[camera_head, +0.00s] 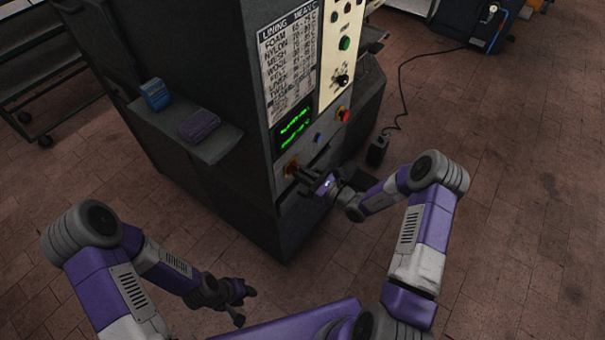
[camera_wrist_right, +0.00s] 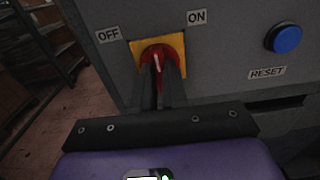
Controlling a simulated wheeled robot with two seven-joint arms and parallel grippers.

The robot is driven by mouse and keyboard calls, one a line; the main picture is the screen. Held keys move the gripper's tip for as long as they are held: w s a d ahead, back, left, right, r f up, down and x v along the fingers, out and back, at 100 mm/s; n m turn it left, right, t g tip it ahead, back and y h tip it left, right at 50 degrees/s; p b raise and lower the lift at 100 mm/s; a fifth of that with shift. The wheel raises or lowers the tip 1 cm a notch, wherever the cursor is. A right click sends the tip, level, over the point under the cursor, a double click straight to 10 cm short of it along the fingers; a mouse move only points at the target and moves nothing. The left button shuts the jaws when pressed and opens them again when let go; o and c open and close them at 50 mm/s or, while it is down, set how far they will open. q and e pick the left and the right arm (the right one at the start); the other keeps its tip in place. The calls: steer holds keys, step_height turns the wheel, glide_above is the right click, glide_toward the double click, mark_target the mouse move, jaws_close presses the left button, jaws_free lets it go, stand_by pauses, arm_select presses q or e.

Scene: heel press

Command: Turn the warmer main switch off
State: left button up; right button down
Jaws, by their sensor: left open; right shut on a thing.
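The main switch is a red rotary knob on a yellow plate (camera_wrist_right: 177,50), on the dark machine's front. In the right wrist view the red knob (camera_wrist_right: 163,54) has a pale mark that stands almost upright, between the OFF label (camera_wrist_right: 108,35) and the ON label (camera_wrist_right: 196,17). My right gripper (camera_wrist_right: 160,78) is shut on the knob, its fingers covering the knob's lower part. In the head view the switch (camera_head: 290,167) is partly hidden by my right gripper (camera_head: 298,173). My left gripper (camera_head: 243,298) is open and empty, low in front of the machine.
A blue button (camera_wrist_right: 284,38) sits right of the switch above a RESET label (camera_wrist_right: 267,73). A red button (camera_head: 343,114), green display (camera_head: 294,127) and black selector (camera_head: 341,81) are higher up. A side shelf (camera_head: 216,146) juts left with a blue box (camera_head: 155,94) and a purple cloth-like item (camera_head: 198,126).

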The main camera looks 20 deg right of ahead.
steer(key=c, duration=1.1)
jaws_free()
steer(key=shift+c, duration=0.2)
steer(key=p+v, duration=0.1)
steer(key=v, duration=0.6)
steer(key=shift+s+d, duration=0.2)
steer(key=shift+s, duration=0.1)
